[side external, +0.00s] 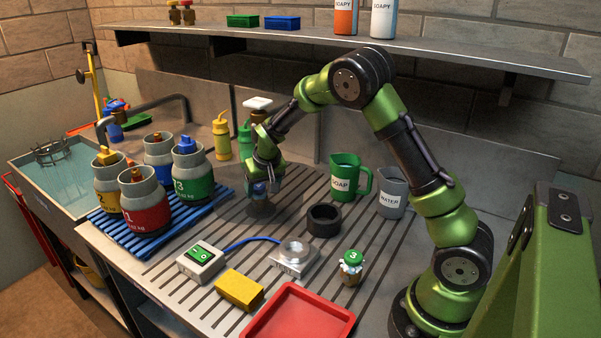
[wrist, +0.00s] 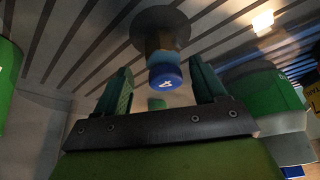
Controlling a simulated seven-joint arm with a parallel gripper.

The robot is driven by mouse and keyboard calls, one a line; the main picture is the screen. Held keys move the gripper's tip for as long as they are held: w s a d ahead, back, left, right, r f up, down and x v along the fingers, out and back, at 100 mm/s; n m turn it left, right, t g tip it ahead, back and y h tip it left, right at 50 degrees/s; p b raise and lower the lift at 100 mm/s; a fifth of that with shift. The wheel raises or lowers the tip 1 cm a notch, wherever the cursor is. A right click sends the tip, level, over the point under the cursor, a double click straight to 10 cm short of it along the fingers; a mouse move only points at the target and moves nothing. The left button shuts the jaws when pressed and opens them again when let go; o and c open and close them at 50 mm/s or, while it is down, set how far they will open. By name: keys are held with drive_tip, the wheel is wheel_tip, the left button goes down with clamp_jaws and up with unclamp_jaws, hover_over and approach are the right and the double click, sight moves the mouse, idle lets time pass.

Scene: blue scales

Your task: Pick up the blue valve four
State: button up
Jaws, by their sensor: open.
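The blue valve four (wrist: 166,78) shows in the wrist view as a round blue cap marked 4 on a brass-coloured stem. A round dark disc (wrist: 158,20) lies behind it on the slatted counter. My gripper (wrist: 160,68) is open, with one green finger on each side of the valve. I see gaps between the fingers and the cap. In the side view my gripper (side external: 262,188) hangs low over the counter, right of the blue rack, and largely hides the valve.
Several numbered cylinders, including a red one (side external: 145,208), stand on the blue slatted rack (side external: 122,243) at left. A green soap jug (side external: 345,180), a grey water jug (side external: 392,197) and a black ring (side external: 323,221) stand to the right. A switch box (side external: 201,262) and yellow sponge (side external: 239,290) lie in front.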

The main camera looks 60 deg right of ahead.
sight(260, 192)
drive_tip(key=x, duration=0.5)
drive_tip(key=shift+w+a, duration=0.1)
drive_tip(key=shift+a, duration=0.15)
drive_tip(key=shift+c, duration=0.4)
clamp_jaws()
